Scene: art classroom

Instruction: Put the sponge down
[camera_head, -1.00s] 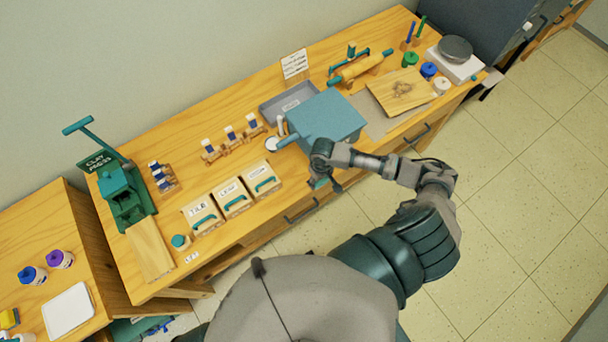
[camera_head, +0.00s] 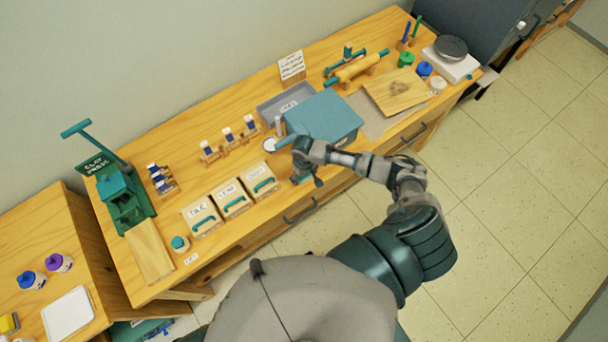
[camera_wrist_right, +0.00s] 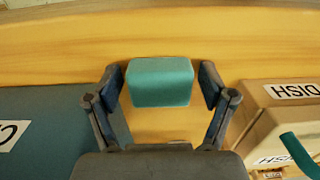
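The sponge (camera_wrist_right: 160,82) is a teal block between the two fingers of my right gripper (camera_wrist_right: 161,88) in the right wrist view. The fingers stand close along its left and right sides, and wood tabletop shows around it. In the head view my right gripper (camera_head: 307,180) is over the front edge of the workbench (camera_head: 160,212), between the teal box and the labelled boxes. There the sponge is mostly hidden by the gripper. Whether it touches the wood is unclear. My left gripper is not in view.
A large teal box (camera_head: 325,115) stands on one side of the gripper and a lidded box labelled DISH (camera_wrist_right: 285,110) on the other. More labelled boxes (camera_head: 231,197) continue leftward. Small bottles on wooden stands (camera_head: 228,137) are behind. Bare wood lies between the boxes.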

